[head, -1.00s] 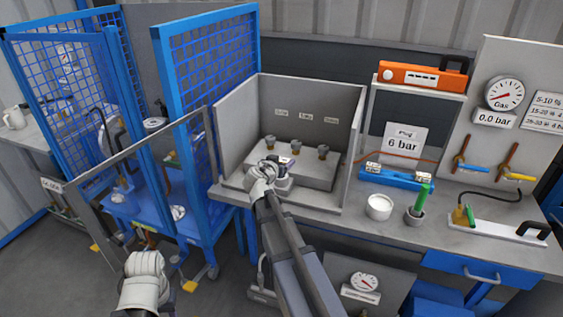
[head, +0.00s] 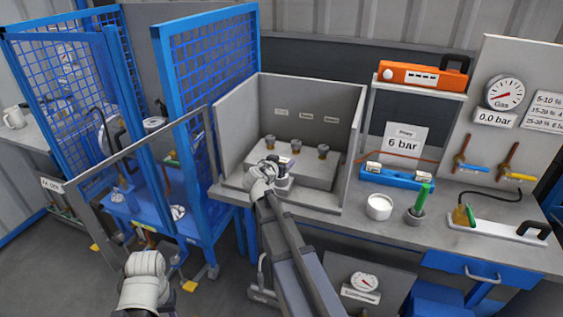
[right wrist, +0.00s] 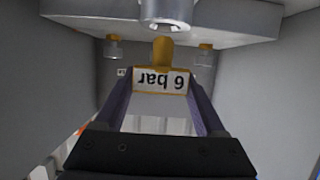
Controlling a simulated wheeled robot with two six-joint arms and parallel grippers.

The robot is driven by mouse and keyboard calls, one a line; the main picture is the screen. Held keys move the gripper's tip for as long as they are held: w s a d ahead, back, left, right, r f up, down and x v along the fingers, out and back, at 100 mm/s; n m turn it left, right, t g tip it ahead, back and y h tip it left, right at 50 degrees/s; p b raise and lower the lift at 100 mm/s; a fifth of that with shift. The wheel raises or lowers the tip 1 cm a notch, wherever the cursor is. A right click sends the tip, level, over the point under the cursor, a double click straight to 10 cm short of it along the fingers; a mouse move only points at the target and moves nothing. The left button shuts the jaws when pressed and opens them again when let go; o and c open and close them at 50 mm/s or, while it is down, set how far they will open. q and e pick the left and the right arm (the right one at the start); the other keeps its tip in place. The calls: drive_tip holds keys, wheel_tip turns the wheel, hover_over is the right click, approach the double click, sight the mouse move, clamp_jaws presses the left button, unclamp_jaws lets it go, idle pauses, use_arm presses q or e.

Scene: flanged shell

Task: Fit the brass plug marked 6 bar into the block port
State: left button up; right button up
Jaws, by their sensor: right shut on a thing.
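In the right wrist view, my right gripper (right wrist: 160,82) is shut on the brass plug (right wrist: 162,52), whose white tag reads 6 bar upside down. A grey block (right wrist: 250,22) spans the top of this view, with a round steel fitting (right wrist: 165,12) close to the plug's end. I cannot tell whether plug and fitting touch. Two other brass-and-steel pieces show beside it, left (right wrist: 113,45) and right (right wrist: 204,54). In the head view, my right gripper (head: 286,163) is at the stepped grey stand (head: 310,176) in the booth. My left arm's wrist shows at the bottom left, but its fingers do not.
Grey booth walls (head: 235,130) enclose the stand on the left, back and right. A blue mesh cage (head: 207,65) stands to the left. Right of the booth are a 6 bar sign (head: 403,143), a white cup (head: 379,207) and a green-handled tool (head: 422,197).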

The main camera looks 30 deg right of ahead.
drive_tip(key=shift+f+b, duration=1.9)
drive_tip(key=shift+f, duration=0.1)
drive_tip(key=o, duration=1.4)
drive_tip(key=shift+r, duration=0.1)
drive_tip(key=p+v, duration=0.2)
drive_tip(key=v, duration=0.5)
drive_tip(key=shift+s+a+r+p, duration=0.1)
drive_tip(key=shift+s+a+p, duration=0.15)
drive_tip(key=shift+s+p, duration=0.1)
